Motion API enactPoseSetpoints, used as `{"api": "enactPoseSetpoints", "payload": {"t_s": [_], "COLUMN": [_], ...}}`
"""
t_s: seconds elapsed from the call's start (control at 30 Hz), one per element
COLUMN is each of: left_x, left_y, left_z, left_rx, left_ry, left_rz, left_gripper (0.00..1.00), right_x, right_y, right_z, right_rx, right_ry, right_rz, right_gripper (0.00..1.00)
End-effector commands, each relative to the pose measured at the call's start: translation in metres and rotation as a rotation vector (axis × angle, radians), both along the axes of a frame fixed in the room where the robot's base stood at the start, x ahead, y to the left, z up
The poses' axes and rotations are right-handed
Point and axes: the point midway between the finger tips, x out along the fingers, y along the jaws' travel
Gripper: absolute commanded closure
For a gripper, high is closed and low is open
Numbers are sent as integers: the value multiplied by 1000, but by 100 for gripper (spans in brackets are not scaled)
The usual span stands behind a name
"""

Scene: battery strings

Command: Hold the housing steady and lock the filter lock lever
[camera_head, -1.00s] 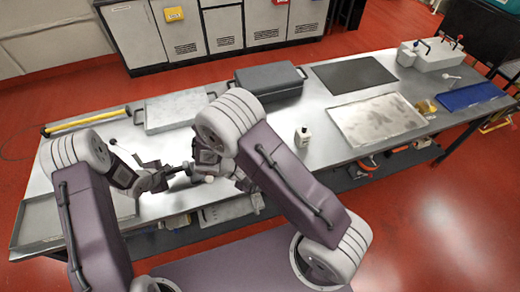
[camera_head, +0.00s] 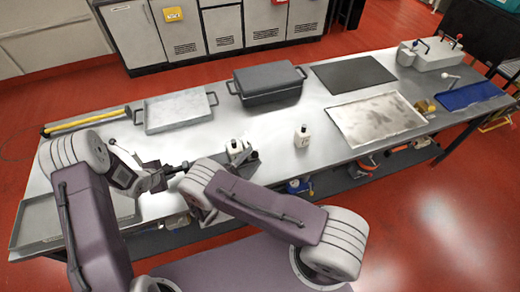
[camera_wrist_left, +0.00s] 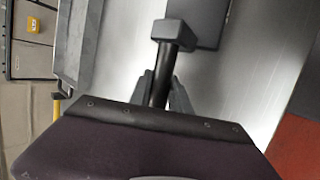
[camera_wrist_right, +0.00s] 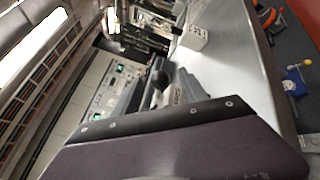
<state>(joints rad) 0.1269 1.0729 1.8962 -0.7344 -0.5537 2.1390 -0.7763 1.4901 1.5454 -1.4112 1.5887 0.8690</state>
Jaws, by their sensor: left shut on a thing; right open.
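My left gripper (camera_head: 165,176) is shut on a black bar-like handle (camera_wrist_left: 161,75), which shows between its fingers in the left wrist view. The handle ends in a square black block, beside a dark grey body (camera_wrist_left: 200,18) that looks like part of the housing. In the head view, a dark and white fixture (camera_head: 240,152), probably the housing, stands right of the left gripper, partly behind my right arm. In the right wrist view, a round dark knob (camera_wrist_right: 160,79), probably the lock lever's end, lies ahead of my open right gripper (camera_wrist_right: 160,92). Whether they touch is unclear.
A grey tray (camera_head: 175,113), a dark lidded box (camera_head: 268,82) and a stained pale tray (camera_head: 375,118) lie farther back and right. Bench is clear around the bottle.

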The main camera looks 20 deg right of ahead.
Motion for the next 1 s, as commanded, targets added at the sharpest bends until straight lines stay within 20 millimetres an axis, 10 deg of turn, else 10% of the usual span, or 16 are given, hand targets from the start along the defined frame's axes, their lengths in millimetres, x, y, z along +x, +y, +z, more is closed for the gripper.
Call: {"api": "enactPoseSetpoints", "payload": {"t_s": [0.23,0.6,0.8,1.0], "left_x": [-7,-7,-7,-7], "left_y": [0,0,0,0], "left_z": [-7,-7,-7,-7], "left_rx": [4,4,4,4], "left_ry": [21,21,21,21], "left_rz": [-3,-3,-3,-3], "left_gripper": [100,100,100,100], "right_x": [26,32,32,32], "right_y": [-38,-45,-45,-45], "right_z": [-1,-1,-1,-1], "right_rx": [0,1,1,0], "right_ry": [0,1,1,1], "right_rz": [-3,0,0,-1], "right_gripper": [50,50,100,100]}}
